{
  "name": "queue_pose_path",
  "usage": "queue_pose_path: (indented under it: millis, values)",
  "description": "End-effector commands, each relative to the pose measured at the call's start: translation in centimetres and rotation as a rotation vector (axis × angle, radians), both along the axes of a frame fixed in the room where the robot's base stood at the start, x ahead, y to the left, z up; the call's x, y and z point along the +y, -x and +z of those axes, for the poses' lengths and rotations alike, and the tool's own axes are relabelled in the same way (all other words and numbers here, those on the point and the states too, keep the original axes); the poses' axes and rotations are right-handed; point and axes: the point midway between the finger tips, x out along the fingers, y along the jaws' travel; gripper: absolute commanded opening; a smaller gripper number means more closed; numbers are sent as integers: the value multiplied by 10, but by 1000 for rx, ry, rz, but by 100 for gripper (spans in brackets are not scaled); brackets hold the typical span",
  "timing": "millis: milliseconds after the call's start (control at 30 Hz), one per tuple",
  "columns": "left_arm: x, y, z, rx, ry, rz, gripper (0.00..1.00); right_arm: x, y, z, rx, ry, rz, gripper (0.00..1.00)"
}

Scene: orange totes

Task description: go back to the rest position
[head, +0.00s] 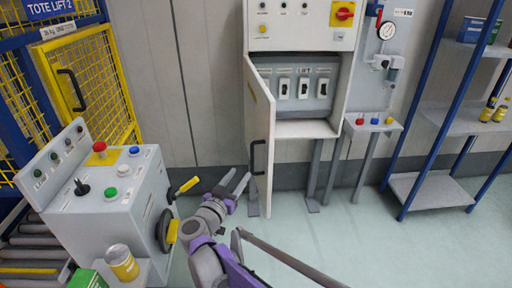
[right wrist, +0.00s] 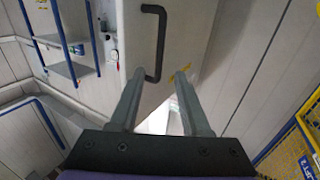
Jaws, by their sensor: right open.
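My right gripper (head: 238,178) is open and empty, in the lower middle of the head view. It is just left of the open door (head: 265,130) of the grey electrical cabinet. The door's black handle (head: 257,157) shows close to the fingertips. In the right wrist view the open fingers (right wrist: 160,75) point towards the door (right wrist: 185,40). The handle (right wrist: 158,40) shows ahead, and nothing is between the fingers' pads. I cannot tell the exact gap from fingers to handle. My left gripper is in neither view.
A control console (head: 100,205) with a red button, joystick and black-and-yellow handwheel stands left of my right arm. The cabinet interior shows several switches (head: 303,88). A blue shelf rack (head: 430,190) stands right. The floor (head: 320,235) ahead right is clear.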

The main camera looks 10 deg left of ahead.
Motion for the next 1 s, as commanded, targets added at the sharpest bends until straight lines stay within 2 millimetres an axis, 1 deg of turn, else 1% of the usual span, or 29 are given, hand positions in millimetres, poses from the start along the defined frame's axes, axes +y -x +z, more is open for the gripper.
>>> queue_pose_path:
  millis: [67,167,267,300,367,400,467,500,567,633,667,733,767,800,867,900,1000]
  values:
    - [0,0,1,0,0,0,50,-3,-1,4,-6,-1,7,47]
    - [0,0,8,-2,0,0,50,-16,-6,26,-38,-11,56,47]
    - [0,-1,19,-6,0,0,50,-40,-9,64,-81,-25,162,47]
    - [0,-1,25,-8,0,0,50,-52,-8,79,-89,-28,219,47]
    - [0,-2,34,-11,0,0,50,-70,-1,98,-86,-30,307,47]
    - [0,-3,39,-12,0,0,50,-81,6,107,-70,-29,365,47]
    - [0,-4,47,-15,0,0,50,-99,19,113,-26,-25,441,47]
    - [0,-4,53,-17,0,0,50,-111,31,113,17,-21,486,47]
    - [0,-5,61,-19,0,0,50,-131,51,108,97,-16,539,47]
    - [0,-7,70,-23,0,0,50,-157,79,95,215,-12,578,47]
    - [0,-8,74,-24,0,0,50,-169,93,88,271,-11,585,47]
    - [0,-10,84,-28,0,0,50,-199,127,66,416,-13,581,47]
    - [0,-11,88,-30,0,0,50,-213,143,56,480,-17,569,47]
    - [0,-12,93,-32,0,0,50,-231,164,42,565,-23,546,47]
    - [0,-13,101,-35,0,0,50,-257,195,23,683,-34,498,47]
    - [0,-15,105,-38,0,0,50,-273,215,11,756,-42,460,47]
    - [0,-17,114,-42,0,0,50,-309,259,-14,907,-66,355,47]
